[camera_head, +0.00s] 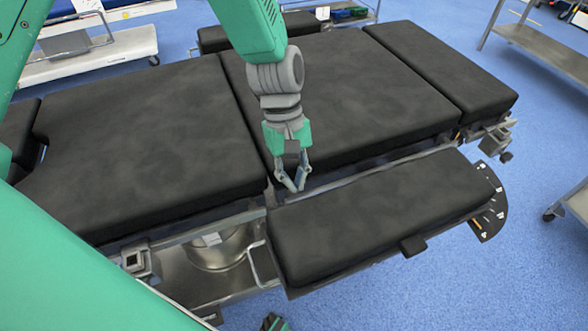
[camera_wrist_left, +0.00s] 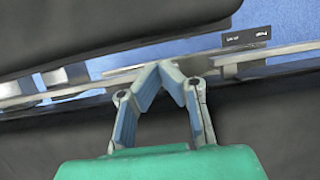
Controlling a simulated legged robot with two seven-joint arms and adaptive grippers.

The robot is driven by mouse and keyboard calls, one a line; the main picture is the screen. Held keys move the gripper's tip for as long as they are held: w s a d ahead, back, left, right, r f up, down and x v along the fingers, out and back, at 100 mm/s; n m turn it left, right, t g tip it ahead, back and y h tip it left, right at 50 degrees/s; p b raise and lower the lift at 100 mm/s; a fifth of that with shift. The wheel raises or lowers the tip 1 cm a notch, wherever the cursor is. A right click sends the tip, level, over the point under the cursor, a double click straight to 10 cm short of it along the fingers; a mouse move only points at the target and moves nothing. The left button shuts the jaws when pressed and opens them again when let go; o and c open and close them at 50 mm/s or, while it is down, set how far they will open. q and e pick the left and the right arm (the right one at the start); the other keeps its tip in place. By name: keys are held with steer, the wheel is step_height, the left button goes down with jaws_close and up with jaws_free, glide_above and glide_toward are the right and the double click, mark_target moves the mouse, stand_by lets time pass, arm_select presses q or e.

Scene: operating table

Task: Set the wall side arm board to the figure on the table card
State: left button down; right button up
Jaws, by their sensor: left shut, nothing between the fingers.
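A padded black arm board (camera_head: 380,215) lies along the near side of the operating table (camera_head: 150,140). A dark curved scale plate (camera_head: 488,215) with pale marks shows at its right end. Another black pad (camera_head: 260,30) sits at the table's far side. I cannot tell which is the wall side board. My left gripper (camera_head: 295,186) points down by the near board's upper left corner, its fingertips together and empty. In the left wrist view, the closed fingertips (camera_wrist_left: 160,66) are over or beside the metal side rail. No readable table card shows.
A small dark label (camera_wrist_left: 246,38) with unreadable white print shows near the rail. A metal side cart (camera_head: 545,45) stands at the upper right, and a white-and-blue cart (camera_head: 90,50) at the upper left. Blue floor is open at the lower right.

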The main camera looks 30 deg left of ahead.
arm_select(q)
steer(key=x, duration=0.3)
steer(key=b+x, duration=0.1)
steer(key=x, duration=0.1)
steer(key=shift+a, duration=0.25)
arm_select(e)
steer(key=shift+a+f, duration=0.25)
steer(key=shift+f, duration=0.4)
arm_select(q)
steer(key=shift+d, duration=0.15)
arm_select(e)
steer(key=shift+d, duration=0.15)
steer(key=shift+r, duration=0.1)
